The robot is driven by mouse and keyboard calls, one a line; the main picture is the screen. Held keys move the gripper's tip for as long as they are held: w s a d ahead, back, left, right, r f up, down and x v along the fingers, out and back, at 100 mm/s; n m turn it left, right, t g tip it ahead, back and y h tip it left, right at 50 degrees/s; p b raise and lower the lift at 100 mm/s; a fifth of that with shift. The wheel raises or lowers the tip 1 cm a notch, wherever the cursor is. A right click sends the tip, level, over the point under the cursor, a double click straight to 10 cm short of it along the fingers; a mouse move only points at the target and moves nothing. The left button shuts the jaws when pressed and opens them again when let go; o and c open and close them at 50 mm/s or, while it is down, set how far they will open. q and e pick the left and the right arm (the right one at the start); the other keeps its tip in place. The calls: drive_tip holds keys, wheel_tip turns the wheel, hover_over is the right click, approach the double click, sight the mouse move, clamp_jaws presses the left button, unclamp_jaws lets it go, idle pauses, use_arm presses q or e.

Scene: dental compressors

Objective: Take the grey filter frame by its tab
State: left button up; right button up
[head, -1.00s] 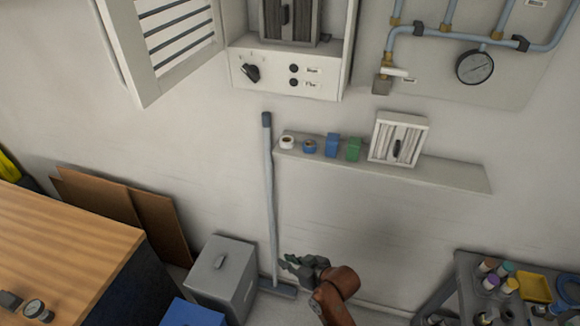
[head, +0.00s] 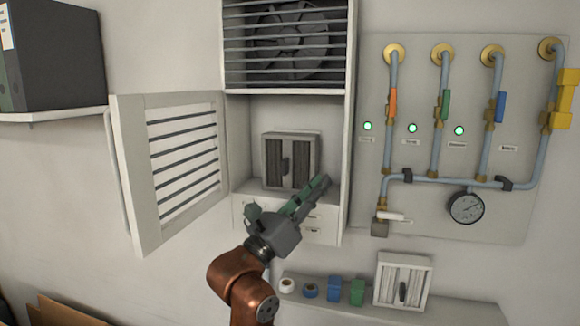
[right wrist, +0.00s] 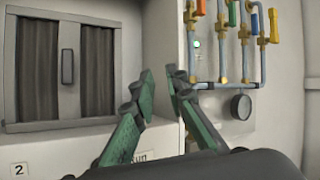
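The grey filter frame (head: 303,158) stands upright inside the open wall cabinet, with dark pleats and a dark tab (head: 284,166) at its middle. In the right wrist view the grey filter frame (right wrist: 92,60) fills the left side, and its tab (right wrist: 67,66) is plainly seen. My right gripper (head: 289,196) is raised in front of the cabinet's lower part, below the frame. In the right wrist view the right gripper (right wrist: 160,74) has its green fingers apart with nothing between them, to the right of the tab and not touching it. My left gripper is out of view.
The slatted cabinet door (head: 180,165) hangs open at the left. A fan (head: 290,45) sits behind slats above. Pipes with valves and a gauge (head: 466,207) are at the right. A white-framed filter (head: 403,282) and small rolls stand on the shelf below.

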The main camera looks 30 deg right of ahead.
sight(283, 164)
drive_tip(key=w+a+r+n+t+y, duration=0.3)
drive_tip(key=w+a+t+y, duration=0.2)
drive_tip(key=a+t+y, duration=0.3)
drive_tip(key=shift+g+y, duration=0.5)
drive_tip(key=shift+y, duration=0.2)
drive_tip(key=p+x, duration=0.1)
drive_tip(key=x, duration=0.5)
drive_tip(key=shift+r+p, duration=0.15)
drive_tip(key=shift+p, duration=0.2)
drive_tip(key=shift+w+d, duration=0.45)
drive_tip(key=shift+a, duration=0.1)
drive_tip(key=shift+c, duration=0.4)
clamp_jaws()
